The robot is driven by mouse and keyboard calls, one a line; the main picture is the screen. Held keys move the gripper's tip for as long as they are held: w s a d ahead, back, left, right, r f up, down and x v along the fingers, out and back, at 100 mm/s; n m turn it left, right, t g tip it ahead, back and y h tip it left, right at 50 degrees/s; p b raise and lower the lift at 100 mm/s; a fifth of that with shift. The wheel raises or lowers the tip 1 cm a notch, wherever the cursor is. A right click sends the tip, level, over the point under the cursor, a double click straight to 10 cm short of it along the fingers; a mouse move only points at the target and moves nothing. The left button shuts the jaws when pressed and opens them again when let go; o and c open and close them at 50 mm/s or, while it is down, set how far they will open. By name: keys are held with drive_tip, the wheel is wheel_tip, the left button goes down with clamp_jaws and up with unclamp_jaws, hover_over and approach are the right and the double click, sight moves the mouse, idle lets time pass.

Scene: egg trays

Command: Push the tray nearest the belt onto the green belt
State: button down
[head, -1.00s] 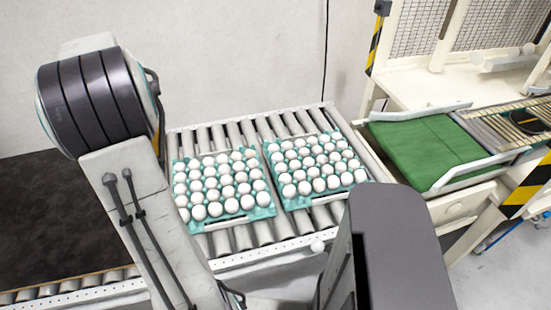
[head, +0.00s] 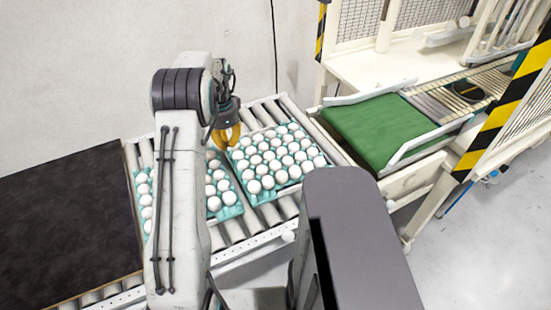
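The tray nearest the belt (head: 243,172) is teal and full of white eggs. It lies on the roller conveyor, left of the green belt (head: 375,130), with bare rollers between them. A second teal egg tray (head: 231,211) lies to its left, and my arm hides its middle. My gripper (head: 228,140) has yellow-orange fingers and hangs at the upper left corner of the nearest tray, near the gap between the two trays. Its fingertips are partly hidden and small, so I cannot tell whether they are apart or touch the tray.
Metal rollers (head: 285,208) run under both trays. White guide rails (head: 425,140) flank the green belt. A machine frame with a striped yellow-black post (head: 505,110) stands at the right. A dark flat surface (head: 65,225) lies at the left.

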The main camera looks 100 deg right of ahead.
sight(275, 152)
drive_tip(key=shift+f+b, duration=4)
drive_tip(key=shift+f, duration=1.75)
drive_tip(key=shift+s+d+r+p, duration=0.1)
drive_tip(key=shift+s+d+p, duration=0.15)
drive_tip(key=shift+s, duration=0.2)
drive_tip(key=shift+s+d+r+p, duration=0.1)
drive_tip(key=shift+s+p, duration=0.15)
drive_tip(key=shift+s, duration=0.15)
drive_tip(key=shift+s+d+f+p, duration=0.1)
drive_tip(key=shift+s+d+p, duration=0.9)
drive_tip(key=shift+s, duration=1.15)
drive_tip(key=shift+s+d+p, duration=0.75)
drive_tip(key=shift+s+p, duration=0.4)
drive_tip(key=shift+s, duration=1.05)
drive_tip(key=shift+s+d+f+p, duration=0.1)
drive_tip(key=shift+s+d+p, duration=0.9)
drive_tip(key=shift+s, duration=1.25)
